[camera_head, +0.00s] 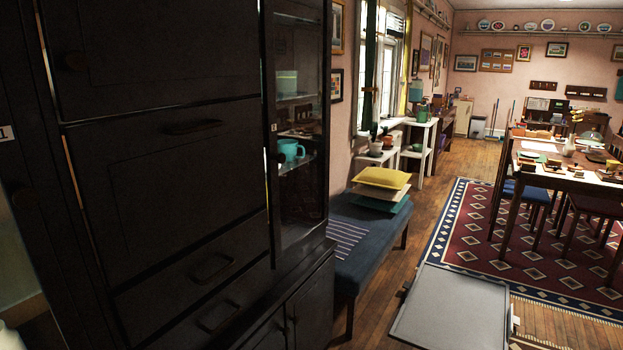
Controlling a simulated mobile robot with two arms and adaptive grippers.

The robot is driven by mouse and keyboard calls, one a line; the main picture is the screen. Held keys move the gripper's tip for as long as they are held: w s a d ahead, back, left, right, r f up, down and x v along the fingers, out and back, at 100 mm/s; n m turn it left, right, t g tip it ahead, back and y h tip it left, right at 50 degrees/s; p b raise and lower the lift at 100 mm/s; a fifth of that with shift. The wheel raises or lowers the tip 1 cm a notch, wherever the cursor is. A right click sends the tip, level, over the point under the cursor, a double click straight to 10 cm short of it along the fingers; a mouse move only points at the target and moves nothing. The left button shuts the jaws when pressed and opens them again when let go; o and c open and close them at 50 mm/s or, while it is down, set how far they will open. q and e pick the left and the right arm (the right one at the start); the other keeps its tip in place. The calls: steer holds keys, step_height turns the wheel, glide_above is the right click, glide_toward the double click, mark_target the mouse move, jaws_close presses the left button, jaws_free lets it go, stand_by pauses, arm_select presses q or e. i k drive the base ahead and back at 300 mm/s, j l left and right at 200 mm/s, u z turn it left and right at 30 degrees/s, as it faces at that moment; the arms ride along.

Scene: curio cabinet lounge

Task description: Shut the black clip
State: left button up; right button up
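I cannot make out a black clip in this view. The small items on the long table (560,182) at the right are too small and far to tell apart. Neither of my grippers shows in the head view. A pale rounded shape (10,338) is cut off at the bottom left corner, and I cannot tell what it is.
A tall black cabinet (165,190) fills the left, close by. A blue bench (368,240) with cushions (382,178) stands beyond it. White shelves (420,140) line the wall. A patterned rug (470,235) lies under the table. Wooden floor (440,192) is open between bench and rug.

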mark_target(407, 286)
steer(key=i+l+u, duration=0.1)
steer(key=i+l, duration=0.15)
steer(key=i+l+u, duration=0.1)
steer(key=i+l, duration=0.2)
steer(key=i+l+u, duration=0.1)
steer(key=i+l, duration=0.35)
steer(key=l, duration=0.25)
steer(key=i+l+u, duration=0.25)
steer(key=i+l, duration=0.25)
steer(key=l, duration=0.2)
steer(key=i+l+u, duration=0.1)
steer(key=l, duration=0.3)
steer(key=i+l+u, duration=0.1)
steer(key=i+l, duration=0.2)
steer(key=l, duration=0.1)
